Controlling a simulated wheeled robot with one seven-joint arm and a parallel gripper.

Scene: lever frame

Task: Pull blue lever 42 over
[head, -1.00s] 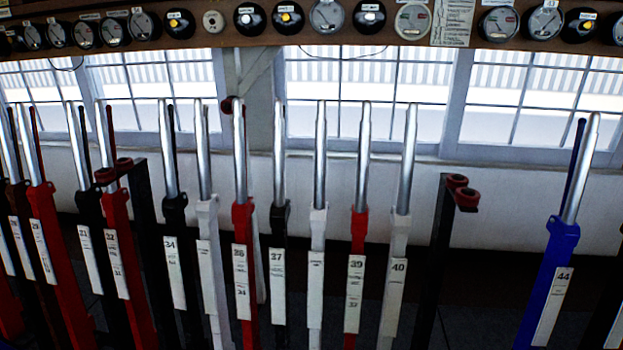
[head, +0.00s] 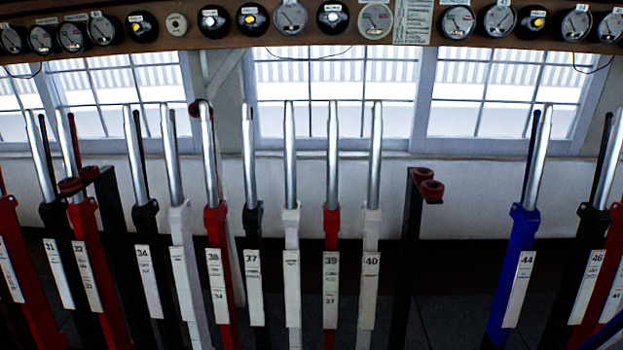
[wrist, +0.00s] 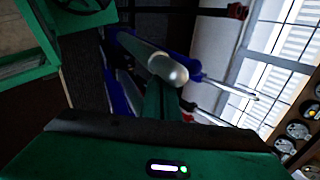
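In the head view a blue lever (head: 518,240) with a silver handle carries plate 44 and stands upright at the right. No plate reading 42 is readable; between lever 40 (head: 371,250) and lever 44 no blue lever shows. In the wrist view a silver handle (wrist: 155,60) with a rounded end lies close to the camera, with blue beside it. A second blue lever with a thin silver handle (wrist: 230,88) is behind.
A black post with red rings (head: 425,190) stands right of lever 40. White, red and black levers crowd the left; lever 46 (head: 578,280) and others stand at the right. A shelf of dials (head: 290,17) runs above the windows.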

